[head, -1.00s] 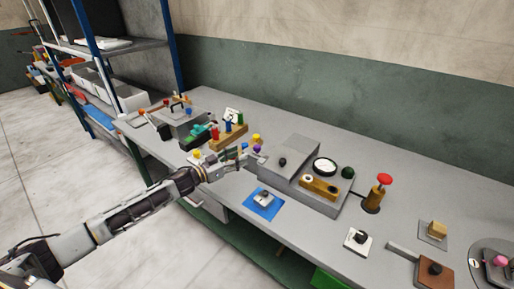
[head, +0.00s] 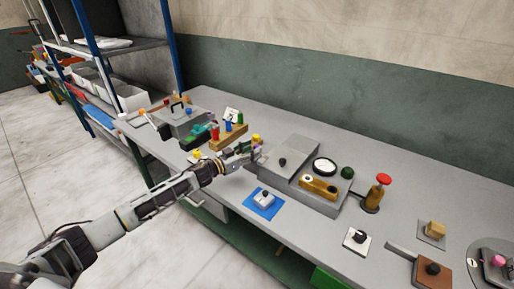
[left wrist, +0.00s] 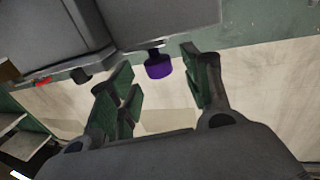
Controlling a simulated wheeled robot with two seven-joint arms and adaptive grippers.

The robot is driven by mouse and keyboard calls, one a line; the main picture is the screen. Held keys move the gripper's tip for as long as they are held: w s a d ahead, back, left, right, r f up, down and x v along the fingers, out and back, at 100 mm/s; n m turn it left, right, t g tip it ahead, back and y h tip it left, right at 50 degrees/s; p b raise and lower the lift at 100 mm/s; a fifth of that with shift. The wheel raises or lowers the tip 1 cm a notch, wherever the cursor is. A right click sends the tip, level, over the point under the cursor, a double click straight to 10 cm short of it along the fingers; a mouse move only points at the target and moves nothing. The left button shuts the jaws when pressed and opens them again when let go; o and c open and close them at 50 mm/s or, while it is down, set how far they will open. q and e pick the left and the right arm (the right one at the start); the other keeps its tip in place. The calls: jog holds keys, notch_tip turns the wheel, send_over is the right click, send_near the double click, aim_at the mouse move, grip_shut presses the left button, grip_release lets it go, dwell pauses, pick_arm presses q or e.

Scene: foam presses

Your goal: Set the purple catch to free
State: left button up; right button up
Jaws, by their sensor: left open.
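The purple catch (left wrist: 159,65) is a small purple knob on a short stem at the edge of a grey housing in the left wrist view. In the head view my left gripper hides it. My left gripper (head: 250,151) is at the left end of the grey press unit (head: 290,150). In the left wrist view its green-padded fingers (left wrist: 160,85) are open, one on each side of the purple knob, with gaps on both sides. I cannot tell whether the catch is set or free. My right gripper is not in view.
A wooden block with coloured pegs (head: 229,137) stands just behind my left gripper. A yellow knob (head: 197,154) is left of it. A blue pad with a white switch (head: 264,203) lies in front. A red-topped plunger (head: 382,180) stands further right.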

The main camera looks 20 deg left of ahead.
aim_at(257, 146)
pick_arm(q)
jog(key=shift+x, duration=1.6)
grip_shut()
